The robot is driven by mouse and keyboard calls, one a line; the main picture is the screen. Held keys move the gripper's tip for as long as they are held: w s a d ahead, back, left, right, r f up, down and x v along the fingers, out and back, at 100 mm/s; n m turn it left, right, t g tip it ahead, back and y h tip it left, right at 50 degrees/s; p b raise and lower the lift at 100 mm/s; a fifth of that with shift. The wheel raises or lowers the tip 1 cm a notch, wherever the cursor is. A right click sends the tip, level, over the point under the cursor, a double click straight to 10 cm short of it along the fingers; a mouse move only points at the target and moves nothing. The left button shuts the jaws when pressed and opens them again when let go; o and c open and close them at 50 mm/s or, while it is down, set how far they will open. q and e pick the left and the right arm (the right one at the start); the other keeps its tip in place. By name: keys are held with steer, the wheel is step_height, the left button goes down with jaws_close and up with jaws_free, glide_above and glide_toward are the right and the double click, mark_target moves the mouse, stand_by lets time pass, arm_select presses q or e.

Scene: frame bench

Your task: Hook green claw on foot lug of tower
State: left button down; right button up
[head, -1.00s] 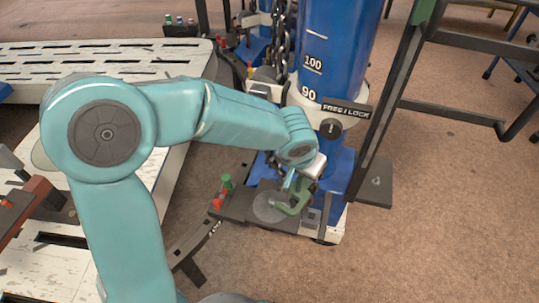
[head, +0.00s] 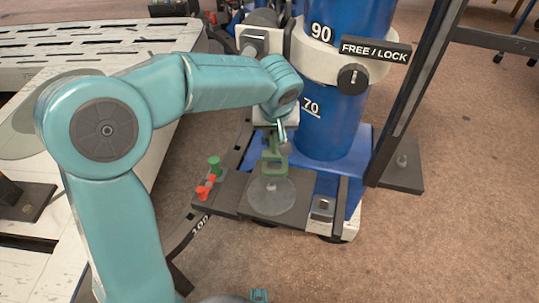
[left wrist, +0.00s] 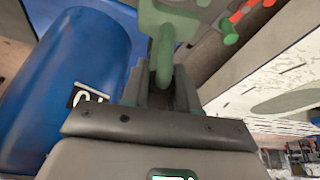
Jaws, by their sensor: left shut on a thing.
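The green claw (head: 273,160) is held by my left gripper (head: 278,130), whose jaws are shut on it. In the head view it hangs in front of the blue tower (head: 330,125), over the back part of a round translucent disc. The left wrist view shows the claw's green hook (left wrist: 165,60) between the jaws (left wrist: 160,92), with the blue column to the left. A small metal block (head: 322,208) on the tower's foot, right of the disc, may be the foot lug; I cannot be sure. The claw is apart from this block.
The disc (head: 271,196) lies on a dark foot plate (head: 232,192). A dark upright post (head: 415,95) rises right of the tower. A pale slotted bench (head: 80,50) is at the left.

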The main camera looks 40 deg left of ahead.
mark_target(270, 156)
arm_select(q)
steer(key=shift+a+f+n+b, duration=0.2)
steer(key=shift+a+f+b, duration=0.2)
steer(key=shift+f, duration=0.15)
steer(key=shift+a+f+n+b, duration=0.2)
steer(key=shift+a+f+b, duration=0.15)
steer(key=shift+f, duration=0.2)
arm_select(e)
step_height(270, 156, down, 3)
steer(key=shift+s+d+f, duration=0.1)
arm_select(q)
steer(key=shift+r, duration=0.1)
step_height(270, 156, down, 4)
steer(key=b, duration=0.3)
steer(key=shift+b, duration=0.4)
step_height(270, 156, down, 5)
steer(key=b, duration=0.4)
steer(key=shift+r, duration=0.2)
steer(key=shift+f+b, duration=0.95)
steer(key=shift+b, duration=0.1)
arm_select(e)
step_height(270, 156, down, 9)
steer(key=w+d, duration=0.1)
steer(key=w, duration=0.1)
steer(key=shift+d+m+t, duration=0.25)
steer(key=shift+m+t, duration=0.05)
steer(key=shift+t, duration=0.1)
